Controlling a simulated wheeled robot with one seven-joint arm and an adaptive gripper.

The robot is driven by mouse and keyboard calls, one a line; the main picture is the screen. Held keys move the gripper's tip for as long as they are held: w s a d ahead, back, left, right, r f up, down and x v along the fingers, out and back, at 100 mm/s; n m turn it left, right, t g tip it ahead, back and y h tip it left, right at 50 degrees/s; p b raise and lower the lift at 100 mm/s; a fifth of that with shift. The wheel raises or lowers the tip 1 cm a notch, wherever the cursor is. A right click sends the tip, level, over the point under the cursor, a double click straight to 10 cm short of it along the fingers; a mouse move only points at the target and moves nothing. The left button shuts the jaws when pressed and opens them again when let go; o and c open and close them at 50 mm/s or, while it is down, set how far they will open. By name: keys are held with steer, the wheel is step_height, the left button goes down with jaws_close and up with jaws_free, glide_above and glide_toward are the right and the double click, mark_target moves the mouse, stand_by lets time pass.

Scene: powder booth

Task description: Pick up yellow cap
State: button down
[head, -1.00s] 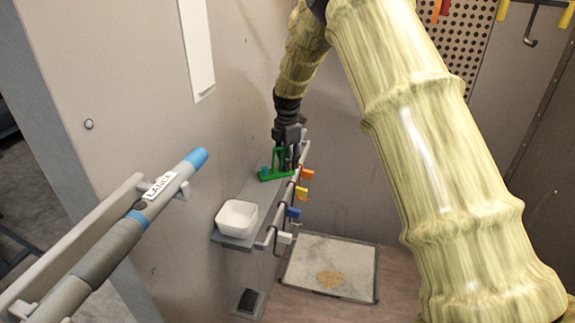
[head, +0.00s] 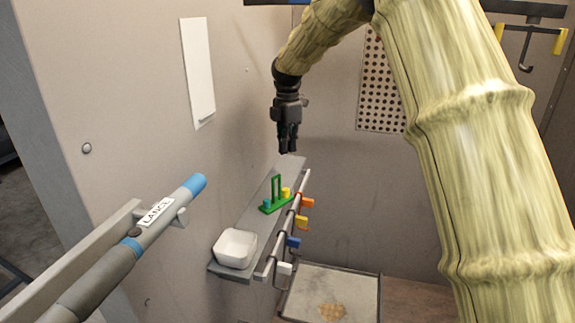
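The yellow cap (head: 287,192) sits at the right end of a small green holder (head: 273,209) on the grey wall shelf. A blue piece (head: 267,203) sits at the holder's left end, and a green upright frame stands between them. My gripper (head: 288,151) points down above the shelf's far end, clear of the cap. Its dark fingers look close together, and the gap between them is too small to judge. I see nothing held in it.
A white bowl (head: 235,247) stands on the near end of the shelf (head: 254,222). A lance (head: 150,225) is racked at left.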

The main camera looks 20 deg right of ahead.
steer(key=shift+r, duration=1.55)
steer(key=shift+c, duration=2.2)
jaws_free()
